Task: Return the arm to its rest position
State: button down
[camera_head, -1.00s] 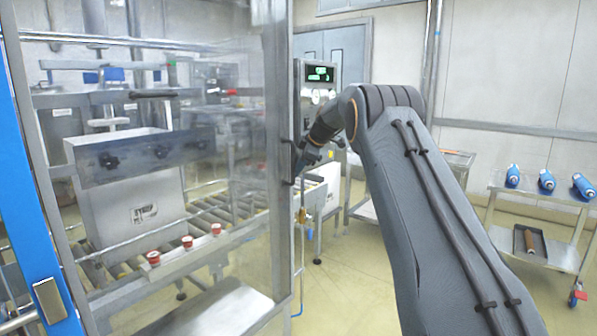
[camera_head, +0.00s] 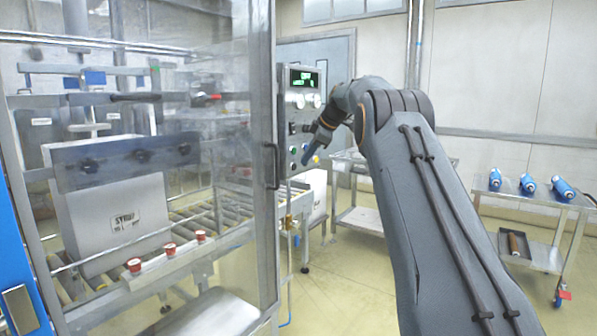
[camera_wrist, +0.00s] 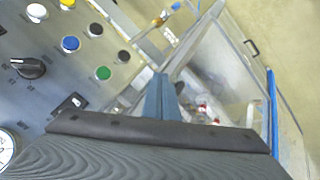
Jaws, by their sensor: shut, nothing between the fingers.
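My arm reaches out from the lower right in the head view, bent at the elbow. My gripper (camera_head: 307,157) points down and left in front of the control panel (camera_head: 297,104). Its blue fingers are together with nothing between them. In the wrist view the shut fingers (camera_wrist: 160,92) stick out past the dark wrist edge, to the right of the panel's buttons. A gap between the fingers and the panel cannot be judged exactly.
A clear-panelled machine door (camera_head: 262,200) with a dark handle stands left of my gripper. A cart (camera_head: 530,207) with blue bottles stands right. Floor between the carts is open.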

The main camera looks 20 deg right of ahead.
jog(key=s+a+f+m+g+h, duration=0.15)
jog(key=s+a+f+m, duration=0.35)
jog(key=s, duration=0.5)
jog(key=s+a+f+m+g, duration=0.25)
jog(key=s+a+f, duration=0.4)
jog(key=s, duration=0.45)
jog(key=s+a+f+m, duration=0.1)
jog(key=s+f, duration=0.3)
jog(key=s, duration=0.7)
jog(key=s+a+f+m+g+h, duration=0.1)
jog(key=s+f, duration=0.4)
jog(key=s, duration=0.7)
jog(key=s+a+f+m+g+h, duration=0.1)
jog(key=s+a+f+m, duration=0.2)
jog(key=s, duration=0.8)
jog(key=shift+s+f+m, duration=0.2)
jog(key=shift+f+m, duration=0.45)
jog(key=shift+m, duration=0.3)
jog(key=shift+d, duration=0.15)
